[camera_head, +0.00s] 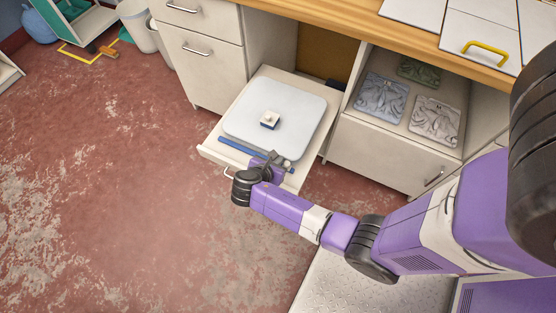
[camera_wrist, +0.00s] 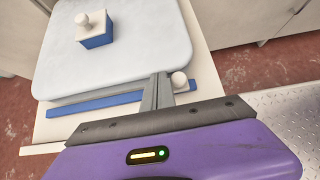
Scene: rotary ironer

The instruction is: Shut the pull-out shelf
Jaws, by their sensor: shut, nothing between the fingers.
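The cream pull-out shelf (camera_head: 212,152) juts out of the open bay in the cabinet, over the red floor. Its front edge carries a small pale handle (camera_head: 229,173). My gripper (camera_head: 273,158) is shut and empty at the front part of the shelf, right of the handle. In the wrist view the closed fingers (camera_wrist: 159,88) are over the shelf (camera_wrist: 204,68), beside a small pale knob (camera_wrist: 179,82). I cannot tell whether the fingers touch the shelf. My wrist hides part of the front edge.
A pale pad (camera_head: 300,109), a blue-and-white block (camera_head: 269,119) and a blue strip (camera_head: 243,149) lie on the shelf. Closed drawers (camera_head: 198,70) stand left. The floor in front is clear.

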